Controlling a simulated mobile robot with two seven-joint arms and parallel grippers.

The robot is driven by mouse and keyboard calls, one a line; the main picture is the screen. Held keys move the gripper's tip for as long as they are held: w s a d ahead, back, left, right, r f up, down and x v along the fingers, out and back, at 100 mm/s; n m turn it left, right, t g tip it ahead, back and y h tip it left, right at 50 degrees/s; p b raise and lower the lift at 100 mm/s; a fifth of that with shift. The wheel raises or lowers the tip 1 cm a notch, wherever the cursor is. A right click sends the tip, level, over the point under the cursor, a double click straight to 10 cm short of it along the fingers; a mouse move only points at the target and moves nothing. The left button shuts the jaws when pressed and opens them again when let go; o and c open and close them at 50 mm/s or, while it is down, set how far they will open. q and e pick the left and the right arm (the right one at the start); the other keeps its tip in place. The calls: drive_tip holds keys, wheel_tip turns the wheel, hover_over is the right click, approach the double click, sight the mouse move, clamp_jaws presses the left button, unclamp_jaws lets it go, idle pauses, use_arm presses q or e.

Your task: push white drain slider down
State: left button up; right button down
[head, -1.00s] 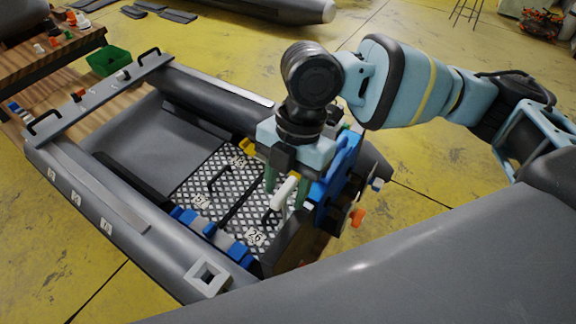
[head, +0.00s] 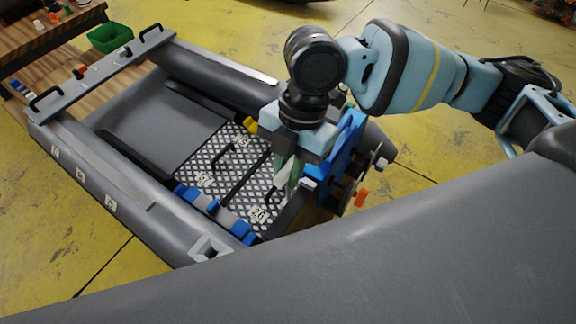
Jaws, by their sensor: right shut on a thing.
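The white drain slider (head: 284,166) is a small white piece at the stern end of the grey inflatable boat, in the head view. My right gripper (head: 287,182) comes down from above beside the blue transom part (head: 338,158). Its green fingers are shut on the white piece, which shows only partly between them. The gripper body hides its upper part, and I cannot tell how far down the slider sits. My left gripper is not in view.
The boat's checkered floor (head: 222,160) has black handles and number labels. Blue blocks (head: 240,228) line its near side. An orange knob (head: 361,197) sticks out behind the transom. A large grey tube (head: 400,255) fills the foreground. A green bin (head: 110,37) stands at back left.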

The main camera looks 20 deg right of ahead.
drive_tip(key=shift+f+b, duration=0.55)
drive_tip(key=shift+f, duration=1.85)
drive_tip(key=c, duration=1.8)
unclamp_jaws()
drive_tip(key=shift+f, duration=0.15)
drive_tip(key=o, duration=0.6)
drive_tip(key=shift+c, duration=0.2)
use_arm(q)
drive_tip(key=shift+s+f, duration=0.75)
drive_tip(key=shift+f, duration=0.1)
use_arm(e)
drive_tip(key=shift+r+p, duration=1.9)
drive_tip(key=shift+r, duration=1.85)
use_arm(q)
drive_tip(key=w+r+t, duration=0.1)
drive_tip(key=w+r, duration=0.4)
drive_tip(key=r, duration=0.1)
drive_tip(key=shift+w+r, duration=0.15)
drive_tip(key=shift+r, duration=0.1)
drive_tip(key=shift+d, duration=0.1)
use_arm(e)
drive_tip(key=shift+f, duration=0.15)
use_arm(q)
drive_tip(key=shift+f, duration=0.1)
